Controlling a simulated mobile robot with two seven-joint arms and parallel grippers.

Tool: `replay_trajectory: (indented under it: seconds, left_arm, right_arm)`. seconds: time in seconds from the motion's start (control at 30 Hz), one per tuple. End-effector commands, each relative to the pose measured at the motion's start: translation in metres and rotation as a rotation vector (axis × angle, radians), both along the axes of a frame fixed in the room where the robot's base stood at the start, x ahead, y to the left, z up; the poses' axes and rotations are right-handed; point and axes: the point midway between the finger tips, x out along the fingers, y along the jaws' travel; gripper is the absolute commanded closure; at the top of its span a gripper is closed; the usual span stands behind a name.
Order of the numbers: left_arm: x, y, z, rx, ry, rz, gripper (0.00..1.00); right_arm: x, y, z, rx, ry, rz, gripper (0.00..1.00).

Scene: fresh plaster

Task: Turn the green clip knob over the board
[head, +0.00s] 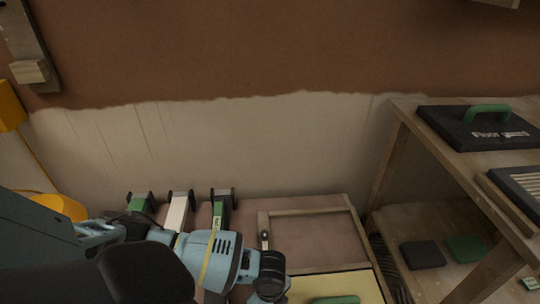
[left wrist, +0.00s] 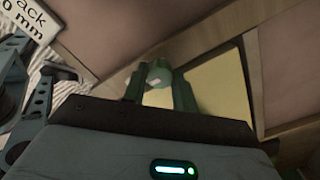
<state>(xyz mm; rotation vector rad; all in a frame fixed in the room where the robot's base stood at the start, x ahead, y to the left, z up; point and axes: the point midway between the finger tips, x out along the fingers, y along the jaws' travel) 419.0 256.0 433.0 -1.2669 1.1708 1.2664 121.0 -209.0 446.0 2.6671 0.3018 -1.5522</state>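The green clip knob (left wrist: 159,73) shows in the left wrist view, near the corner of a yellow board (left wrist: 218,88) set in a wooden frame. My left gripper (left wrist: 160,82) has its two fingers apart, one on each side of the knob. I cannot tell whether the fingers touch it. In the head view my left arm reaches in from the lower left, and its end hides the knob. The yellow board (head: 312,287) shows at the bottom edge there, with a green piece (head: 337,300) on it. My right gripper is not in view.
A wooden frame (head: 310,212) lies behind the board, with a small dark clip (head: 265,236) at its left side. A wooden shelf table (head: 455,165) with a green-handled float (head: 487,122) stands at right.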

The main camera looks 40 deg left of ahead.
Motion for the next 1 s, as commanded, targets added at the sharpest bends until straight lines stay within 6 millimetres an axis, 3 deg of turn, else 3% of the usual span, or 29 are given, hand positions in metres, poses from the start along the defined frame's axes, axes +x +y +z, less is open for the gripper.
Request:
replay_trajectory:
  seconds: [0.47, 1.0]
  left_arm:
    - [0.0, 0.0, 0.003, 0.001, 0.001, 0.085, 0.95]
    - [0.0, -0.001, 0.004, 0.0, 0.003, 0.55, 0.95]
  right_arm:
    - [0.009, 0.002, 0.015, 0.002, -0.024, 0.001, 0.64]
    - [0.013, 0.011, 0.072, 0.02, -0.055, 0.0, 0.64]
